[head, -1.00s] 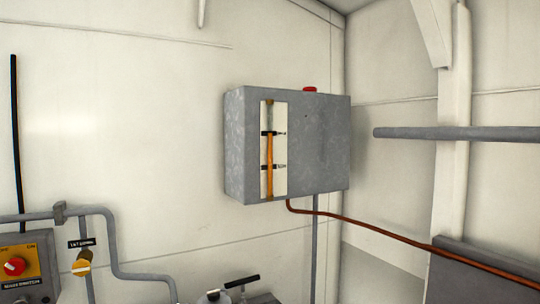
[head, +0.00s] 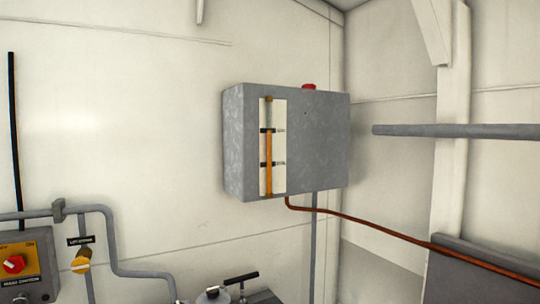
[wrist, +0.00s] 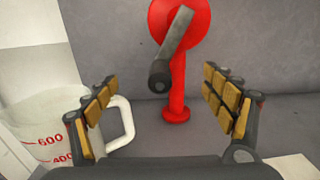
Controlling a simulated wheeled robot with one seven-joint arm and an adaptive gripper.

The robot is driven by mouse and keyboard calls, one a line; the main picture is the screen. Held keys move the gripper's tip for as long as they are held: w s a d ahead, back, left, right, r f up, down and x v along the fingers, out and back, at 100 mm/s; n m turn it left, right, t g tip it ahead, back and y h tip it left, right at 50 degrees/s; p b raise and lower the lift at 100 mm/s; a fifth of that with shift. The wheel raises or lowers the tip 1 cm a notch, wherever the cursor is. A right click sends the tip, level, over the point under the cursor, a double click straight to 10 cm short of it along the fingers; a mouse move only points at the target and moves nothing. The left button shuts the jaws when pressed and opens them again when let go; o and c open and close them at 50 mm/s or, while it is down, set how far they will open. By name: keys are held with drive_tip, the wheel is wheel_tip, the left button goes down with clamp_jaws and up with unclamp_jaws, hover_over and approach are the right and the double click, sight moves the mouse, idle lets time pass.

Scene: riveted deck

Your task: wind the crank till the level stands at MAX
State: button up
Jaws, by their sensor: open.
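The grey tank (head: 315,145) hangs on the wall in the head view. Its sight gauge (head: 279,150) is a white strip with an orange column and two dark marks, whose lettering is too small to read. In the wrist view, the crank has a red round body (wrist: 197,22), a grey arm (wrist: 176,35) and a dark knob (wrist: 160,74). My gripper (wrist: 160,77) is open, its padded fingers apart on either side of the knob, with gaps visible.
A clear jug (wrist: 45,120) with red markings and a white handle stands close by my left finger. A control box (head: 25,265) with a red knob, a yellow valve (head: 81,262) and grey pipes (head: 110,245) line the wall. A brown hose (head: 360,226) runs right from the tank.

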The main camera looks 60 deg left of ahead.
drive_tip(key=s+p, duration=0.1)
drive_tip(key=s, duration=0.7)
drive_tip(key=shift+s+a, duration=0.2)
drive_tip(key=shift+a, duration=0.1)
idle(0.5)
